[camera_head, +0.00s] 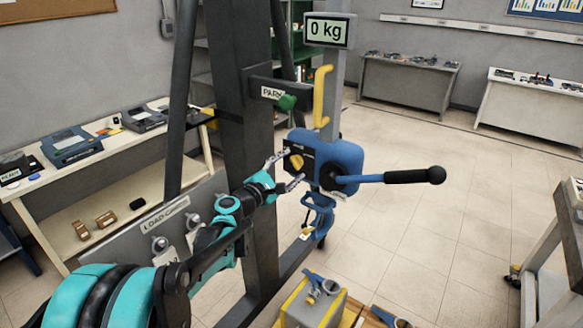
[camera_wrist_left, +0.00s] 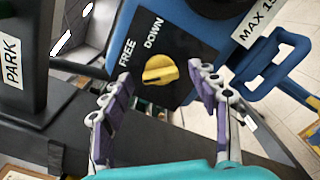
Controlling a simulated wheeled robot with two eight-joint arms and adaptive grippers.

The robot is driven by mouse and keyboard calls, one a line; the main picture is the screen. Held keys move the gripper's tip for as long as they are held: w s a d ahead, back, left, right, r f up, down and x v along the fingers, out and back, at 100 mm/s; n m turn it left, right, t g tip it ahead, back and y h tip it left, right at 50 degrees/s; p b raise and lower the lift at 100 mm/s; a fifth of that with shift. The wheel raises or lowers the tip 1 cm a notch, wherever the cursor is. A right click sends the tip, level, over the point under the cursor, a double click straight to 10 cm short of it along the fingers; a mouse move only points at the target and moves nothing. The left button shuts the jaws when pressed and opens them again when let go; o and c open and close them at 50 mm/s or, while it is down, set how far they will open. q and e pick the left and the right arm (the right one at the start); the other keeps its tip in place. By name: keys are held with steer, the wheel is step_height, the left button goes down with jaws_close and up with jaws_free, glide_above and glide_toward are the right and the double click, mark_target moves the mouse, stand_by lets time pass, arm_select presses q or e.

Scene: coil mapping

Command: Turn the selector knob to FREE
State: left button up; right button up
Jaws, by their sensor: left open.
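The yellow selector knob (camera_wrist_left: 160,70) sits on a black plate (camera_wrist_left: 178,38) with the white words FREE and DOWN. In the head view the knob (camera_head: 296,161) is on the left face of the blue hoist body (camera_head: 340,160). In the wrist view the knob's long grip lies nearly across the picture; which word it points to I cannot tell. My left gripper (camera_head: 287,169) is open in front of the plate. In the wrist view its purple-padded fingers (camera_wrist_left: 160,83) stand one on each side of the knob, apart from it. My right gripper is out of view.
A blue lever with a black grip (camera_head: 408,176) sticks out right of the hoist. A yellow hook (camera_head: 322,95) and a 0 kg display (camera_head: 327,31) are above. The dark post (camera_head: 243,130) with a PARK sign (camera_head: 272,93) stands close left. A yellow-edged block (camera_head: 312,305) is below.

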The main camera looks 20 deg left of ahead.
arm_select(q)
steer(key=shift+w+d+r, duration=0.1)
steer(key=shift+w+d, duration=0.15)
steer(key=shift+w, duration=0.2)
steer(key=c, duration=1.1)
steer(key=shift+c, duration=0.3)
steer(key=shift+m, duration=0.3)
steer(key=m, duration=0.3)
steer(key=shift+d+f+m, duration=0.1)
steer(key=shift+f+m, duration=0.05)
steer(key=shift+m, duration=0.9)
steer(key=shift+f+m, duration=0.1)
steer(key=shift+m, duration=0.95)
